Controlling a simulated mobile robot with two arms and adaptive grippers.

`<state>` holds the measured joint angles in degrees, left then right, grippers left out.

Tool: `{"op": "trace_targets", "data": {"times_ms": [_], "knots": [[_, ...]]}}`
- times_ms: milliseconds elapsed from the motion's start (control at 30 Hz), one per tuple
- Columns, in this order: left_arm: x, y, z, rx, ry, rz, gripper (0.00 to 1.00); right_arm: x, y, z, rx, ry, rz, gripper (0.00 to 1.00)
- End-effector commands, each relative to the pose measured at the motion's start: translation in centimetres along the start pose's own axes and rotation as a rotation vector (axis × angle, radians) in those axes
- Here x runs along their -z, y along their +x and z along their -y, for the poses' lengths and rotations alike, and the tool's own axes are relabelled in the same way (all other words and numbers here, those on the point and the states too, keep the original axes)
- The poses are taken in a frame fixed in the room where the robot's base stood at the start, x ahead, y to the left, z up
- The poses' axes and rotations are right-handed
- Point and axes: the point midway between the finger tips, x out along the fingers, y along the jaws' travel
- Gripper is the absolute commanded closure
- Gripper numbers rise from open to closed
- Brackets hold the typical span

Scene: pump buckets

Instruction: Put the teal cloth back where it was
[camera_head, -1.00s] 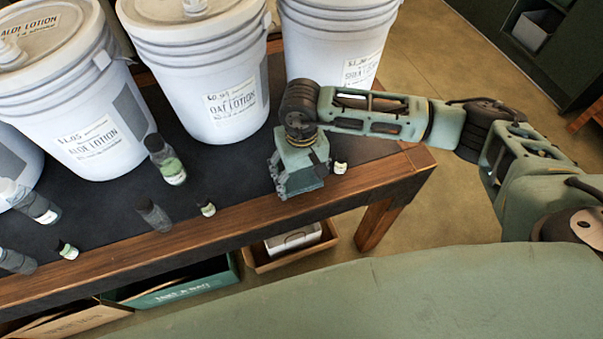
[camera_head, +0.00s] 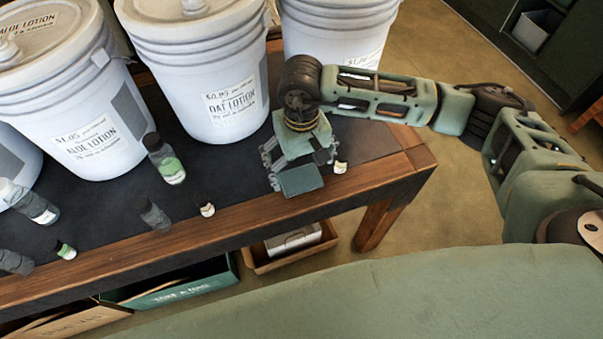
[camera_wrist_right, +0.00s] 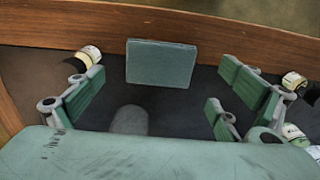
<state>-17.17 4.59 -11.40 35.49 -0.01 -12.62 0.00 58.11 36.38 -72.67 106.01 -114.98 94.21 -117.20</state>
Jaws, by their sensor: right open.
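The teal cloth (camera_head: 301,180) shows as a small folded square at the table's front edge, in front of the right-hand bucket. In the right wrist view the cloth (camera_wrist_right: 161,64) lies beyond and between the spread fingers, overlapping the wooden edge strip. It looks flat; I cannot tell if all of it touches the table. My right gripper (camera_head: 297,164) is open above the table, its fingers on either side of the cloth. In the wrist view the right gripper (camera_wrist_right: 165,92) has clear space between its fingers and the cloth. My left gripper is not in view.
A small bottle (camera_head: 340,167) stands close beside the right gripper's finger; another small bottle (camera_head: 206,209) is to the left. A green-labelled bottle (camera_head: 166,160) and several others are further left. White lotion buckets (camera_head: 205,75) fill the back of the table (camera_head: 385,180).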

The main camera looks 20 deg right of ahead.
Motion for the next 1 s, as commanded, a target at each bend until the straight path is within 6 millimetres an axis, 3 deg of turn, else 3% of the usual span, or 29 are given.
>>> {"op": "trace_targets", "data": {"times_ms": [200, 400, 833, 933, 1000], "knots": [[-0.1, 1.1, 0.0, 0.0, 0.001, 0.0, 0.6, 0.1, -4.7, 0.0, 0.001, 0.0, -0.006, 0.05], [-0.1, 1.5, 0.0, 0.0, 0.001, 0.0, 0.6, 0.0, -7.2, 0.0, 0.001, 0.0, -0.002, 0.05], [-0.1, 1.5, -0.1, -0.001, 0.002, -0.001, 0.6, -0.1, -7.8, 0.2, 0.007, 0.001, 0.002, 0.05], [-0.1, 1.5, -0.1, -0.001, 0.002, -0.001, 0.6, -1.0, -7.3, 2.3, 0.081, 0.012, 0.025, 0.05], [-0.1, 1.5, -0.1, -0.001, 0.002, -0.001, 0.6, -2.4, -7.0, 5.5, 0.203, 0.042, 0.067, 0.05]]}}
